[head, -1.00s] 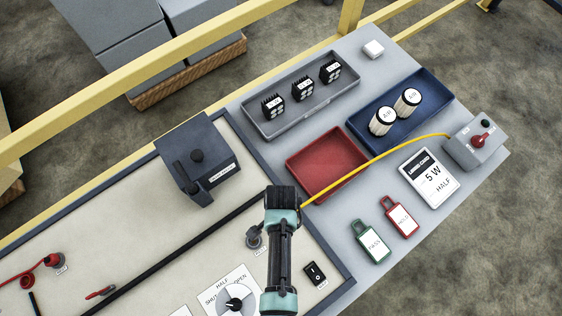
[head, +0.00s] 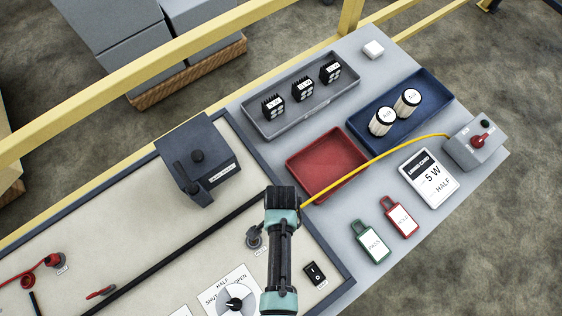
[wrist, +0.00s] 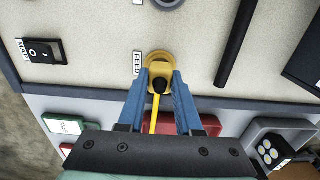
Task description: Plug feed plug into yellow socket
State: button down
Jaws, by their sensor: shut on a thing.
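My gripper (wrist: 160,76) points at the board, its blue fingers closed on the feed plug (wrist: 160,86), which shows a black end with the yellow cable leaving it. The yellow socket (wrist: 157,58) is a round yellow ring by the FEED label (wrist: 137,64), directly in front of the plug. The plug overlaps the socket in the wrist view; I cannot tell how far in it sits. In the head view my gripper (head: 282,192) hides both plug and socket.
The yellow cable (head: 370,163) runs over the red tray (head: 310,190) to a grey box (head: 462,150) with a red knob. A grey round fitting (head: 254,238), a black switch (head: 314,272) and a black bar (head: 165,247) are near my gripper. A dark box (head: 190,165) stands behind.

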jog(key=shift+f+b, duration=0.35)
jog(key=shift+f, duration=0.2)
dwell(0.7)
jog(key=c, duration=0.5)
grip_release()
jog(key=shift+r, duration=0.15)
notch_tip(320, 180, up, 13)
jog(key=o, duration=0.5)
notch_tip(320, 180, up, 9)
jog(key=p, duration=0.9)
jog(key=shift+p, duration=0.35)
dwell(0.4)
